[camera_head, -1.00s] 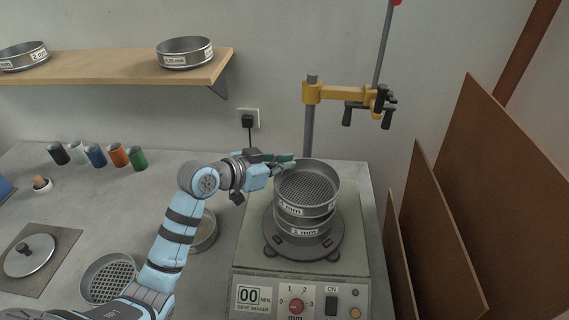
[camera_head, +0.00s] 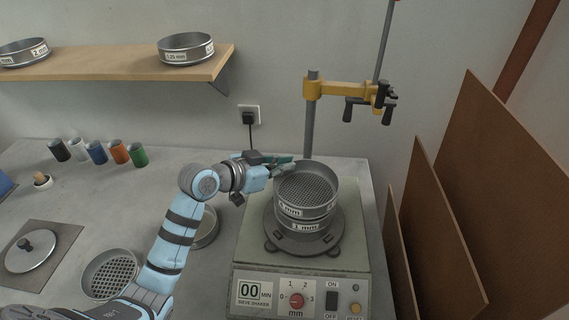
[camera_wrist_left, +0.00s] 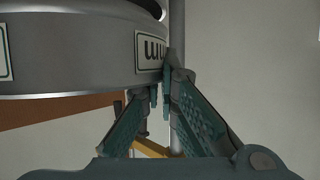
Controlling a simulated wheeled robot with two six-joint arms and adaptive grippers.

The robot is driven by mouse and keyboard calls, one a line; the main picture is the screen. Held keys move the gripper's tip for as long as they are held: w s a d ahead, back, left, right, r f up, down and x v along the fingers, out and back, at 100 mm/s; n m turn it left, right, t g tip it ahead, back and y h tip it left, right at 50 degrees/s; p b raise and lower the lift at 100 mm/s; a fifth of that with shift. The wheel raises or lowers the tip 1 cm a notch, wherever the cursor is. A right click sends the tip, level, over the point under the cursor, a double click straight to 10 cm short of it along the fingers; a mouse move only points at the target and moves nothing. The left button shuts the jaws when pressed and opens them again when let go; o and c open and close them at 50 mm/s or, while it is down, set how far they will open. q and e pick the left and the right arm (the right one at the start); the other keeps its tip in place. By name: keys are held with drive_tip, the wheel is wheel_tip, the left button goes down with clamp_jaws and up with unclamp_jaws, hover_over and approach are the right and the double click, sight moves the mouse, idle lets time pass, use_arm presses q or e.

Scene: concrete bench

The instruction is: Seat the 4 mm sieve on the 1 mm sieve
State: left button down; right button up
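The 4 mm sieve (camera_head: 322,211), a grey metal ring with a mesh floor, is directly above the 1 mm sieve (camera_head: 318,228) on the shaker. Its front label is partly legible. No clear gap shows between them, but I cannot tell whether it is fully seated. My left gripper (camera_head: 286,166) is at its back-left rim. In the left wrist view, which looks upside down, the gripper (camera_wrist_left: 161,95) is nearly closed, with its fingertips at the rim of the 4 mm sieve (camera_wrist_left: 90,55), seemingly one on each side of the wall. My right gripper is not in view.
The sieve shaker (camera_head: 252,268) stands under the stack. A stand with a yellow clamp (camera_head: 340,90) rises behind it. Brown boards (camera_head: 440,230) lean at the right. Another sieve (camera_head: 205,232) and a coarse sieve (camera_head: 108,275) lie left on the bench, near my arm.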

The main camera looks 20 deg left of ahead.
use_arm(q)
drive_tip(key=shift+f+b, duration=0.3)
drive_tip(key=shift+f, duration=0.35)
idle(0.4)
drive_tip(key=c, duration=1.7)
unclamp_jaws()
drive_tip(key=v, duration=1.2)
